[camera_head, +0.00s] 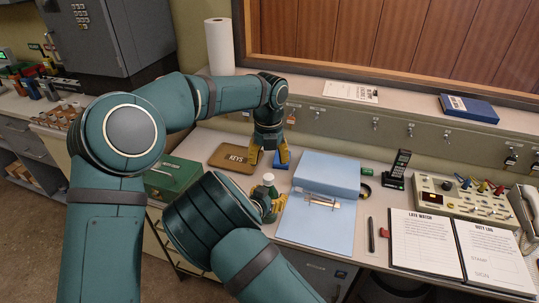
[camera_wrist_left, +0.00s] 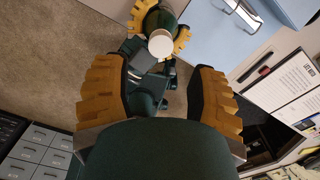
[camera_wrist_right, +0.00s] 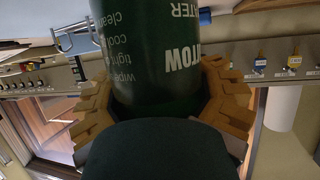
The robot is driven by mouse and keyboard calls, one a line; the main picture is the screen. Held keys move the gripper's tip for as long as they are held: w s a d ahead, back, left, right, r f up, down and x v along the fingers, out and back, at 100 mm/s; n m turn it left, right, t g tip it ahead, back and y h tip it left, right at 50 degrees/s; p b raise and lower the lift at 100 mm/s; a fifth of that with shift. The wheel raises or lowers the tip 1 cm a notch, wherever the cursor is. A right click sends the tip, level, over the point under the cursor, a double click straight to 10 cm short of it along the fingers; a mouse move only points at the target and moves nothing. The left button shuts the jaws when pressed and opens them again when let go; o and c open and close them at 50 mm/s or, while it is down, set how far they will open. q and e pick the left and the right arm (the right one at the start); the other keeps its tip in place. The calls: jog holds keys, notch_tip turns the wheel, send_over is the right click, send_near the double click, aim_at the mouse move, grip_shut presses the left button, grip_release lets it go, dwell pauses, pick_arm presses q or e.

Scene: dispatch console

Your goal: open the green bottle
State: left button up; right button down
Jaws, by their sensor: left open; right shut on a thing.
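The green bottle (camera_head: 271,188) with a white cap (camera_head: 268,177) is held roughly upright near the front edge of the counter, left of the blue folder. My right gripper (camera_head: 270,206) is shut around its body. In the right wrist view the dark green bottle (camera_wrist_right: 155,45) with white lettering fills the space between the yellow fingers. My left gripper (camera_head: 269,158) is open, pointing down above the bottle, and apart from it. In the left wrist view the round white cap (camera_wrist_left: 160,43) shows just beyond the open fingers, with nothing between them.
A blue folder (camera_head: 318,225) with a metal clip lies right of the bottle. A brown KEYS clipboard (camera_head: 231,158) and a green box (camera_head: 172,178) are to the left. A cordless phone (camera_head: 398,168), an open log book (camera_head: 425,245) and a switch panel (camera_head: 465,198) stand farther right.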

aim_at(269, 177)
pick_arm(q)
jog(key=shift+f, duration=3.6)
grip_shut()
jog(key=shift+c, duration=0.3)
grip_release()
jog(key=shift+o, duration=0.3)
jog(key=shift+r, duration=3.9)
jog(key=shift+f, duration=3.9)
